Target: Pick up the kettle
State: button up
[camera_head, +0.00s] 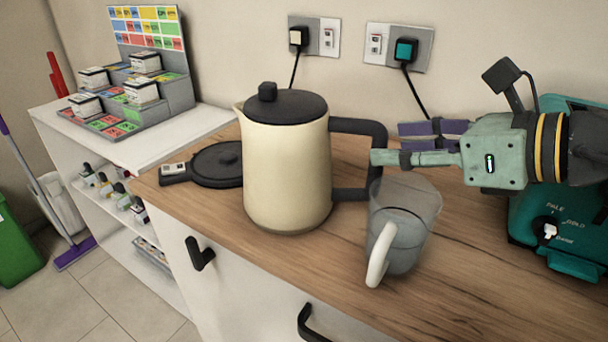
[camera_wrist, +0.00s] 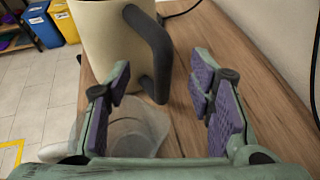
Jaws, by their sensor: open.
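The cream kettle (camera_head: 287,170) with a black lid and black handle (camera_head: 372,128) stands upright on the wooden counter. Its handle points right, toward my gripper. My gripper (camera_head: 385,146) is open and empty at the right of the handle, apart from it as far as I can tell. In the wrist view the kettle (camera_wrist: 105,38) is at the top left, and its dark handle (camera_wrist: 152,55) lies ahead of the gap between the purple-padded fingers (camera_wrist: 164,92).
A clear measuring jug (camera_head: 405,232) stands right of the kettle, below my gripper; it shows in the wrist view (camera_wrist: 140,128). A black kettle base (camera_head: 217,163) is behind left. A teal appliance (camera_head: 555,215) stands right. Two wall plugs (camera_head: 404,50) have hanging cords.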

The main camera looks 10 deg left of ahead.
aim_at(385, 144)
jog(key=x, duration=0.4)
jog(key=shift+p, duration=0.3)
jog(key=shift+c, duration=0.4)
grip_shut()
jog(key=shift+a, duration=0.1)
dwell(0.3)
jog(key=shift+r, duration=0.15)
